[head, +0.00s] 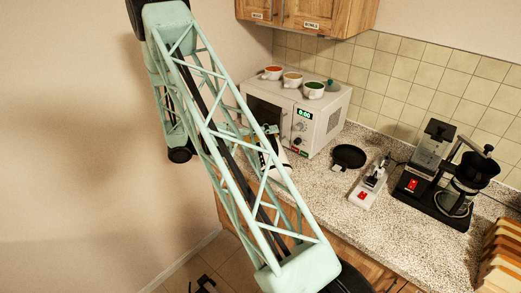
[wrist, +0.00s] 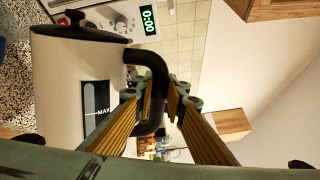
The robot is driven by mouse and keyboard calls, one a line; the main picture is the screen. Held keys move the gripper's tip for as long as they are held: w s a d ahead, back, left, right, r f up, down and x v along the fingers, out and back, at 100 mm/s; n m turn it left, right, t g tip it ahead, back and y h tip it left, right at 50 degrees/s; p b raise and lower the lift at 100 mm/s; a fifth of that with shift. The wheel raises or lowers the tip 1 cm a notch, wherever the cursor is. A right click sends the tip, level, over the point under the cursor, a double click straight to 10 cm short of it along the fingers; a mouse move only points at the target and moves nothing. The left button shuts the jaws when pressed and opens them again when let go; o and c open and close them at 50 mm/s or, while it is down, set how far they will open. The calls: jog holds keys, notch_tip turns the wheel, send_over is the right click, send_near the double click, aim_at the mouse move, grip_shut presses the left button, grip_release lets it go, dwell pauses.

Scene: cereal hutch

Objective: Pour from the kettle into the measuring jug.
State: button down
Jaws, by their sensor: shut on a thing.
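The white kettle (wrist: 70,85), with a black lid, a black handle and a "MAX" window, fills the left of the wrist view. My gripper (wrist: 160,92) is shut on its handle (wrist: 155,65). Against the microwave and cabinets in that view, the kettle looks steeply tipped, handle upward and lid to the side. In the head view the kettle (head: 284,156) shows only partly behind my arm, in front of the microwave, with my gripper (head: 268,131) at its upper side. Its spout is hidden. I cannot make out the measuring jug in either view, nor any liquid.
The microwave (head: 297,118) carries several small bowls. A black round pad (head: 349,157), a white switched socket block (head: 366,192) and a coffee machine (head: 430,160) stand on the speckled counter (head: 330,195). Wooden cabinets (head: 310,14) hang above. A striped wooden block (head: 503,255) is at far right.

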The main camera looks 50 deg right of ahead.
aim_at(275, 148)
jog(key=shift+s+a+f+m+b, duration=0.7)
jog(key=shift+s+f+m+b, duration=0.2)
jog(key=shift+f+b, duration=0.1)
jog(key=shift+s+a+f+m+b, duration=0.15)
jog(key=shift+s+a+m+b, duration=0.4)
jog(key=shift+s+m+b, duration=0.25)
jog(key=shift+s+a+f+m+b, duration=0.15)
jog(key=shift+s+a+m+b, duration=0.45)
jog(key=shift+m, duration=0.3)
jog(key=shift+s+a+f+m+b, duration=0.3)
jog(key=shift+s+a+m+b, duration=0.1)
jog(key=shift+s+m+b, duration=0.25)
jog(key=shift+s+a+f+m+b, duration=0.4)
jog(key=shift+m+b, duration=0.1)
jog(key=shift+b, duration=0.2)
jog(key=shift+s+a+f+m+b, duration=0.25)
jog(key=shift+s+a+m+b, duration=0.1)
jog(key=shift+s+m+b, duration=0.3)
jog(key=s+a+f+m+b, duration=0.2)
jog(key=f+m+b, duration=0.3)
jog(key=b, duration=0.4)
jog(key=shift+s+a+f+b, duration=0.3)
jog(key=shift+s+a+f, duration=0.05)
jog(key=shift+s+f, duration=0.35)
jog(key=shift+f, duration=0.15)
